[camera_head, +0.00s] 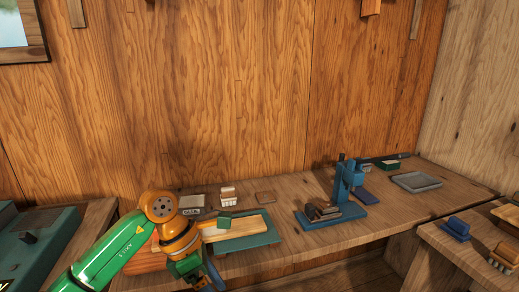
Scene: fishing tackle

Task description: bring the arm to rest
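My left arm comes in from the lower left, green with an orange wrist. My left gripper (205,275) hangs at the bottom of the picture, in front of the bench's near edge and close to a teal tray. It is small and partly cut off, so I cannot tell whether it is open or shut or holds anything. My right arm and gripper are not in view.
On the wooden bench (300,249), the teal tray (262,239) bears a pale board (248,225) and a green block (224,221). A blue stand (352,180), a grey tray (416,182) and small boxes stand behind and right. A side table (450,250) is at right.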

